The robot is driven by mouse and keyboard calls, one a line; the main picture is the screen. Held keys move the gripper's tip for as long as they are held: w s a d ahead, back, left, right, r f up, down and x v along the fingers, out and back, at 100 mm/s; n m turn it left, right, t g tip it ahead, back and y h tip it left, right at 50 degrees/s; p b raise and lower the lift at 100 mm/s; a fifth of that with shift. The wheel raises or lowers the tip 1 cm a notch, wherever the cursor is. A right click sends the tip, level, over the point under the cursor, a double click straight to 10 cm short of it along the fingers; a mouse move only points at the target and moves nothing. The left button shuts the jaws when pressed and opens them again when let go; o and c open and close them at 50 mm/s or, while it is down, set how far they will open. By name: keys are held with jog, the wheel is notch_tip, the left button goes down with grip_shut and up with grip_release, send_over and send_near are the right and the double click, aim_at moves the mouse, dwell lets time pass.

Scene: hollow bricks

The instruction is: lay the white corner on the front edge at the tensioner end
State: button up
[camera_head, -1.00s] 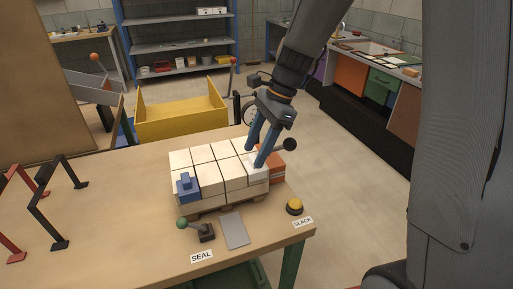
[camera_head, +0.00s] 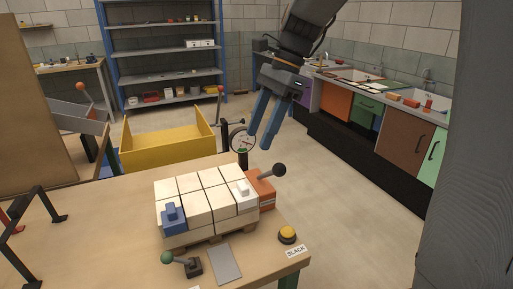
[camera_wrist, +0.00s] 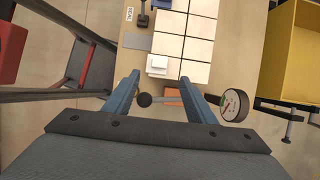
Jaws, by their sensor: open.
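The white corner (camera_head: 242,189) sits on top of the cream brick stack (camera_head: 195,199), at the near right corner on the tensioner end. In the wrist view the white corner (camera_wrist: 158,64) lies at the stack's lower left corner. A blue corner (camera_head: 173,217) sits at the front left of the stack. The orange tensioner (camera_head: 263,191) with a black ball lever stands against the right end. My gripper (camera_head: 260,140) is open and empty, raised above and behind the tensioner end, apart from the white corner.
The stack rests on a pallet on the wooden table. A grey plate (camera_head: 224,264), a green-knobbed lever (camera_head: 185,263) and a yellow button (camera_head: 287,235) lie in front. A round gauge (camera_head: 242,140) and a yellow bin (camera_head: 168,142) stand behind.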

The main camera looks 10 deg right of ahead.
jog(key=s+d+f+n+t+h, duration=0.1)
jog(key=s+d+f+n+h, duration=0.1)
jog(key=s+f+n, duration=0.4)
jog(key=s+d+f+n+t+h, duration=0.1)
jog(key=s+d+f+n+h, duration=0.1)
jog(key=s+f+n, duration=0.5)
notch_tip(320, 180, down, 6)
jog(key=d+n, duration=0.1)
jog(key=n, duration=0.1)
jog(key=shift+d+r+n, duration=0.25)
jog(key=shift+n, duration=0.05)
